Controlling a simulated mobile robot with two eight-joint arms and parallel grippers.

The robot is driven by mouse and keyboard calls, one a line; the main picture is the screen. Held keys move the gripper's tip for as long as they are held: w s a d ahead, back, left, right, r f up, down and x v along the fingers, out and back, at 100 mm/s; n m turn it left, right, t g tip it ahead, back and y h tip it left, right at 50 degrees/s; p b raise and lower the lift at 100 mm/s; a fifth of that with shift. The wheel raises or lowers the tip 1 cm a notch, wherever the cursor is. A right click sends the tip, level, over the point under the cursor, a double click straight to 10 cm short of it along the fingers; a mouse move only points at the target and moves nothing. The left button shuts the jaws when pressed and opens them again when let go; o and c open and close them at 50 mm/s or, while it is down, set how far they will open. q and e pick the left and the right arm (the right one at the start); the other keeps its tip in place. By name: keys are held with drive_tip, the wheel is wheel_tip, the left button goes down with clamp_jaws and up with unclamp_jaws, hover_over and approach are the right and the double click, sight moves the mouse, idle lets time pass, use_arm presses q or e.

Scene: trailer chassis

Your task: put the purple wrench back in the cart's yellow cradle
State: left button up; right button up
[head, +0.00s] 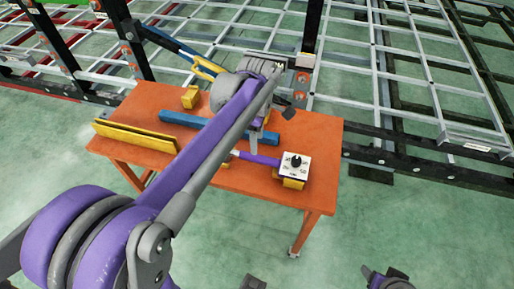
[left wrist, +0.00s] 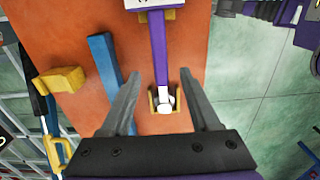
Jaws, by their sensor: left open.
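The purple wrench (head: 258,159) lies along the right part of the orange cart's top, with a white dial box (head: 295,163) at its near right end. In the left wrist view the wrench's purple shaft (left wrist: 158,50) runs down to a pale metal head (left wrist: 165,101). The head is between two upright sides of the yellow cradle (left wrist: 152,101); I cannot tell whether it is fully seated. A yellow block (head: 291,184) is under the dial end. My left gripper (head: 272,118) is open above the cart, and its fingers (left wrist: 160,80) are spread either side of the wrench, apart from it.
A blue bar (head: 178,119), a yellow angle piece (head: 135,138) and a yellow block (head: 190,97) are on the orange cart top (head: 322,135). A blue and yellow tool (head: 205,67) is behind it. The metal chassis frame (head: 395,80) stands behind. Green floor is open at right.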

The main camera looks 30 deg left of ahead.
use_arm(q)
drive_tip(key=shift+r, duration=0.45)
drive_tip(key=shift+s+d+r+m, duration=0.1)
drive_tip(key=shift+s+r+m, duration=0.05)
drive_tip(key=shift+s+m, duration=0.15)
drive_tip(key=s+d+f+m+t, duration=0.2)
drive_tip(key=s+d+f+m, duration=0.1)
drive_tip(key=s+m, duration=0.5)
drive_tip(key=s+d+f+m+t, duration=0.3)
drive_tip(key=s+f+m, duration=0.2)
drive_tip(key=s+m, duration=0.3)
drive_tip(key=m, duration=0.4)
drive_tip(key=shift+s+d+f, duration=0.2)
drive_tip(key=shift+d+f, duration=0.1)
drive_tip(key=shift+r, duration=0.1)
drive_tip(key=r+p, duration=0.2)
drive_tip(key=w+r+p, duration=0.1)
drive_tip(key=r+p, duration=0.1)
drive_tip(key=shift+r, duration=0.1)
